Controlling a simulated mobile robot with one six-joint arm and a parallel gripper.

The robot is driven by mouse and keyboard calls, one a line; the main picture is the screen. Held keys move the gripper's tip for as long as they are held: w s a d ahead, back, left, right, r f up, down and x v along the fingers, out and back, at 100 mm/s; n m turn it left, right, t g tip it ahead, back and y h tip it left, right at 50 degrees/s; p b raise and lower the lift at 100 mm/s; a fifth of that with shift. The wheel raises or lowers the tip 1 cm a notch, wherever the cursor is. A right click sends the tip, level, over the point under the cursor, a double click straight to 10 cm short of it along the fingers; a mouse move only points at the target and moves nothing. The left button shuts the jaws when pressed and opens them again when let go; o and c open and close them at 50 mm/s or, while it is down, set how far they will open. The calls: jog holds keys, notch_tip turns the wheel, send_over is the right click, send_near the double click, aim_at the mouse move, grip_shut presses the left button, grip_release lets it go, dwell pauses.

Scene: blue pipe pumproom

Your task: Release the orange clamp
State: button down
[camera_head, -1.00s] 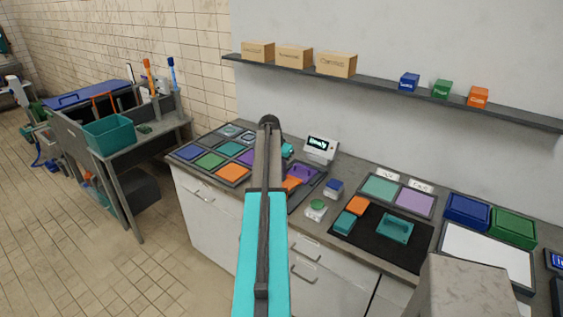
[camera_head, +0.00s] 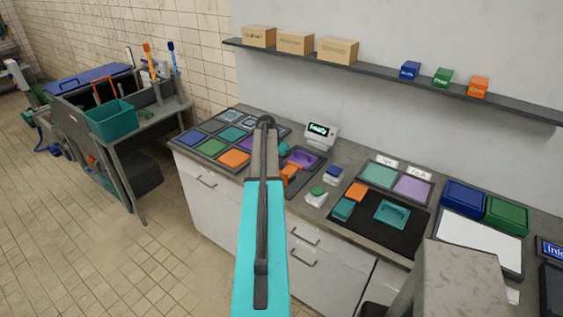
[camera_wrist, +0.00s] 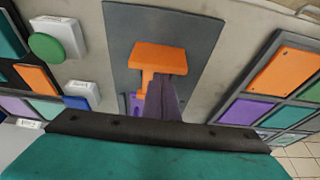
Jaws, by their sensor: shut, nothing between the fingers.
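The orange clamp (camera_wrist: 158,56) shows in the wrist view as a broad orange bar with a narrower stem, over a dark grey plate (camera_wrist: 190,28). In the head view the clamp (camera_head: 290,173) is just right of my arm, partly hidden by it, beside a purple block (camera_head: 303,157). Purple also shows behind the stem in the wrist view. My gripper (camera_wrist: 163,88) is shut and empty, its dark fingers pointing at the stem and overlapping it in the picture. I cannot tell whether they touch. In the head view my arm mostly hides the gripper.
Coloured tiles (camera_head: 212,147) lie left of my arm. A green button (camera_head: 317,190) and a blue button (camera_head: 333,173) stand to the right, before a black mat (camera_head: 392,237) with teal and orange pieces. A small display (camera_head: 320,132) stands behind. A shelf (camera_head: 390,82) runs along the wall.

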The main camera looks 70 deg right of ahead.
dwell(0.3)
jog(key=shift+w+a+f+b, duration=0.15)
jog(key=shift+w+a+b, duration=0.05)
jog(key=shift+a+b, duration=0.55)
jog(key=shift+w+a+b, duration=0.25)
jog(key=shift+a+b, duration=0.2)
jog(key=shift+a, duration=0.45)
jog(key=shift+w+a+b, duration=0.25)
jog(key=shift+a+b, duration=0.15)
jog(key=shift+a, duration=0.45)
jog(key=shift+s+d+b, duration=0.15)
jog(key=shift+s+d, duration=0.1)
jog(key=shift+d, duration=0.85)
jog(key=shift+s+d+b, duration=0.15)
jog(key=shift+s+d, duration=0.1)
jog(key=shift+d, duration=0.8)
jog(key=shift+s+r, duration=0.15)
jog(key=shift+r, duration=0.2)
jog(key=b+v, duration=0.3)
jog(key=v, duration=0.6)
jog(key=shift+a+r+b, duration=0.15)
jog(key=shift+r+b, duration=0.15)
jog(key=shift+b, duration=0.05)
